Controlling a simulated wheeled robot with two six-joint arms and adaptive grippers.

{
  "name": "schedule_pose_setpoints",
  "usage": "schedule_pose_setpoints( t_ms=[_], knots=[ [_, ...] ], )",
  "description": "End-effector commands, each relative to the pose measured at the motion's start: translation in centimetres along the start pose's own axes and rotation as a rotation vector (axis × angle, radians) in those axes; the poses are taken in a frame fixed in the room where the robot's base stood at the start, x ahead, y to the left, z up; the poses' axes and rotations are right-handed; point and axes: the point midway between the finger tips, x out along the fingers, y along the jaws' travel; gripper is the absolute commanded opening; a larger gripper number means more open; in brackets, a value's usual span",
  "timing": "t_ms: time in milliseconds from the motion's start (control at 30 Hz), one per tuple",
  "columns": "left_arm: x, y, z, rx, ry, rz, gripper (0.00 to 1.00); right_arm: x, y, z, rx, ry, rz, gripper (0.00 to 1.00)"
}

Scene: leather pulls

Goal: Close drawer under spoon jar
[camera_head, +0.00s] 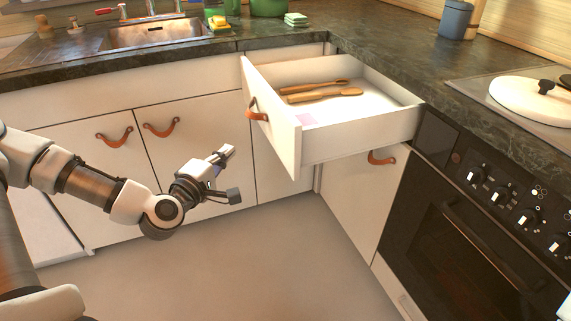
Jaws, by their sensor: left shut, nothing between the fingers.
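A white drawer (300,143) with an orange leather pull (257,109) stands pulled open at the counter corner. Wooden utensils (325,94) and a pink slip (306,119) lie inside it. My left gripper (227,152) is shut and empty. It appears left of the drawer front and lower than the pull, apart from both. My right gripper is out of view.
Below the drawer is a closed cabinet with a leather pull (381,158). A black oven (470,230) stands to the right, with a white lidded pan (525,98) above. A sink (155,33) is at the back left. The grey floor (270,265) is clear.

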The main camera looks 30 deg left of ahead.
Motion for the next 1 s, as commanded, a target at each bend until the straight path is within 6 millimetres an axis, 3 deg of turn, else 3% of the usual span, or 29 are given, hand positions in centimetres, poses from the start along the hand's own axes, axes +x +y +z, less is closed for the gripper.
schedule_pose_setpoints(
  t_ms=[33, 267, 367, 733, 1000],
  knots=[
    [0.1, -0.5, -0.1, -0.009, 0.004, 0.022, 0.0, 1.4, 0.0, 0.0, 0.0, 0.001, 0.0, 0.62],
    [1.4, 0.2, -0.1, 0.0, 0.002, 0.031, 0.0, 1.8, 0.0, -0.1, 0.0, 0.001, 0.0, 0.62],
    [2.7, 0.1, 0.0, 0.004, 0.0, 0.032, 0.0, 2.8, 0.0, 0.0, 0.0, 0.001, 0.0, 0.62],
    [10.6, 0.4, 0.0, 0.002, 0.001, 0.031, 0.0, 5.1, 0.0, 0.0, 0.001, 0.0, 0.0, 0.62],
    [12.9, 0.6, 2.6, -0.003, -0.001, 0.03, 0.0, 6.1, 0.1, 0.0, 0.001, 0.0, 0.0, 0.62]
  ],
)
